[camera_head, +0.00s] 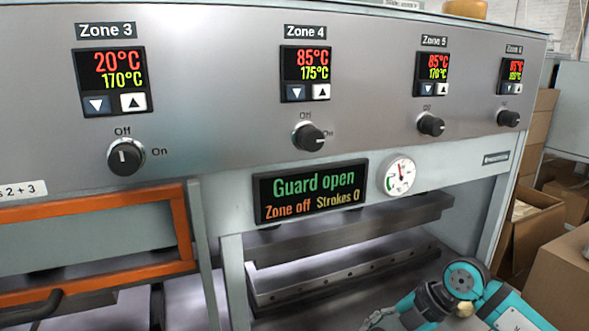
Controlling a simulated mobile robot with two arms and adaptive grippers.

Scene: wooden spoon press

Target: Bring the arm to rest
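One of my teal and dark grey arms shows at the bottom right, in front of the lower press opening. Its links are bent at a round joint and its gripper is outside the picture or hidden. My other arm does not show. The press front panel (222,60) fills the upper view. The Zone 3 knob (125,157) has its mark pointing up toward "Off". The Zone 4 knob (309,137) appears turned toward "On". The message display (311,192) reads "Guard open", "Zone off" and "Strokes 0".
An orange guard frame (182,228) with a dark handle (38,308) is at the left. Metal press bars (340,275) lie in the opening behind my arm. A round gauge (399,175) sits beside the display. Cardboard boxes (560,275) stand close at the right.

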